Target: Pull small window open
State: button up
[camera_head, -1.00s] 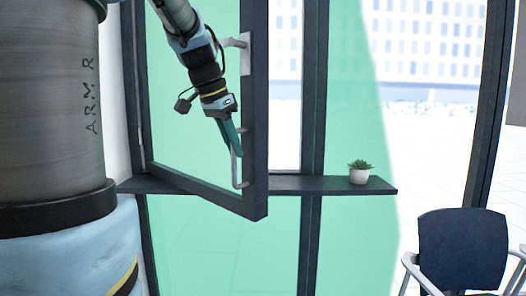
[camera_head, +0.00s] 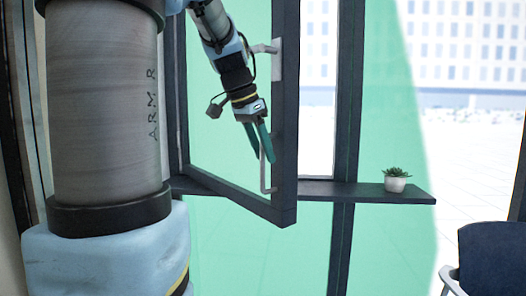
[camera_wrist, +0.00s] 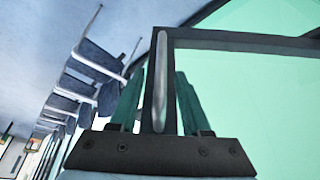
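The small window (camera_head: 285,150) has a dark frame and green-tinted glass. In the head view it stands ajar, its free edge swung out toward my side. A pale lever handle (camera_head: 266,48) is on the upper part of that edge, and a thin U-shaped pull bar (camera_head: 263,172) is below it. My gripper (camera_head: 260,155) is at the pull bar with its two green fingers apart. In the wrist view the fingers (camera_wrist: 158,90) are spread, with the grey bar (camera_wrist: 160,85) between them and gaps on both sides. The bar's upper part is partly hidden by the fingers in the head view.
A dark shelf (camera_head: 350,190) runs behind the window's lower edge, with a small potted plant (camera_head: 396,180) on it. A dark blue chair (camera_head: 490,258) stands at lower right. Several chairs (camera_wrist: 98,65) show in the wrist view. Floor between window and chair looks free.

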jog(key=v, duration=1)
jog(key=shift+r+b, duration=0.4)
jog(key=shift+a, duration=0.1)
notch_tip(320, 180, down, 20)
jog(key=s+n+y+p, duration=0.1)
jog(key=n+y+p, duration=0.1)
jog(key=n, duration=0.4)
jog(key=s+a+f+n, duration=0.1)
jog(key=s+f+n, duration=0.1)
jog(key=s+f, duration=0.2)
jog(key=s+a+f+n+g+y, duration=0.1)
jog(key=s+f, duration=0.3)
jog(key=f, duration=0.5)
jog(key=shift+s+n+y, duration=0.3)
jog(key=shift+s+n, duration=0.05)
jog(key=shift+n, duration=0.05)
jog(key=shift+a, duration=0.1)
